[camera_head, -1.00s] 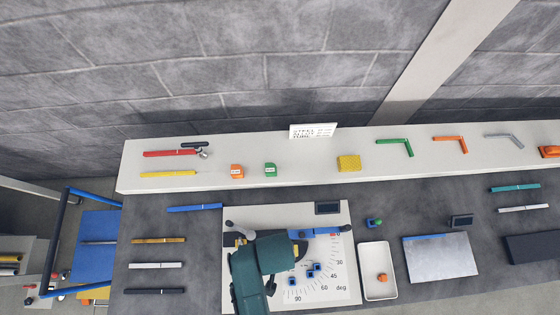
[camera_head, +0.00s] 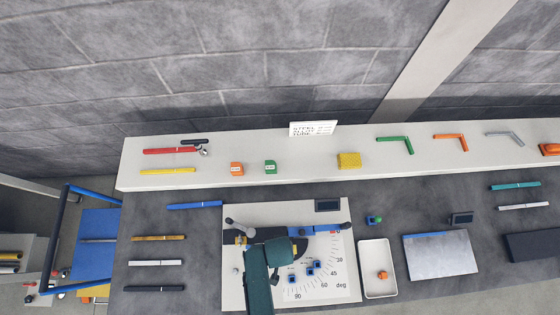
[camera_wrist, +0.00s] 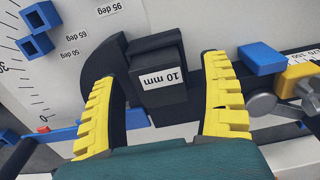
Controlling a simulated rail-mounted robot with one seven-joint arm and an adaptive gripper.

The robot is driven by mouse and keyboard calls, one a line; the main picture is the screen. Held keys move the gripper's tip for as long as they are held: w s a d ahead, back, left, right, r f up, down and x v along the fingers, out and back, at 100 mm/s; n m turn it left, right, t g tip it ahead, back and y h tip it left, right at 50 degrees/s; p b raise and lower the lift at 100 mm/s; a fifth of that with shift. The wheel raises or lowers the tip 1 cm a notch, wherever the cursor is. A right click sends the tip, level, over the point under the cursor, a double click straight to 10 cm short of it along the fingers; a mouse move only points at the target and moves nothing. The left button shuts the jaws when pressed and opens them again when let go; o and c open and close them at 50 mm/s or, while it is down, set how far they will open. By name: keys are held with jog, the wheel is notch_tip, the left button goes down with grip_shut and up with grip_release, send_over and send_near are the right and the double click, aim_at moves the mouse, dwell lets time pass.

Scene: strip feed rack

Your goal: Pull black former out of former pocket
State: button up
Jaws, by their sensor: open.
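The black former (camera_wrist: 157,74) is a dark block with a white "10 mm" label, seen in the wrist view. It stands between my gripper's two yellow ribbed fingers, with a gap to each side. My gripper (camera_wrist: 159,69) is open. A rounded black part (camera_wrist: 108,58) of the bending fixture lies just left of the former, partly behind the left finger. The edges of the former pocket cannot be made out clearly. In the head view my teal arm covers the former and my fingers over the white angle board (camera_head: 235,290).
A blue block (camera_wrist: 261,58) and a yellow clamp (camera_wrist: 299,77) with a grey lever sit close to the right finger. Small blue square pieces (camera_head: 314,268) lie on the angle board. A white tray (camera_head: 366,290) with an orange piece stands right of the board.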

jog(key=c, duration=1.4)
jog(key=shift+o, duration=0.2)
jog(key=shift+r, duration=0.15)
notch_tip(320, 180, up, 13)
jog(key=p, duration=0.4)
jog(key=shift+p, duration=0.4)
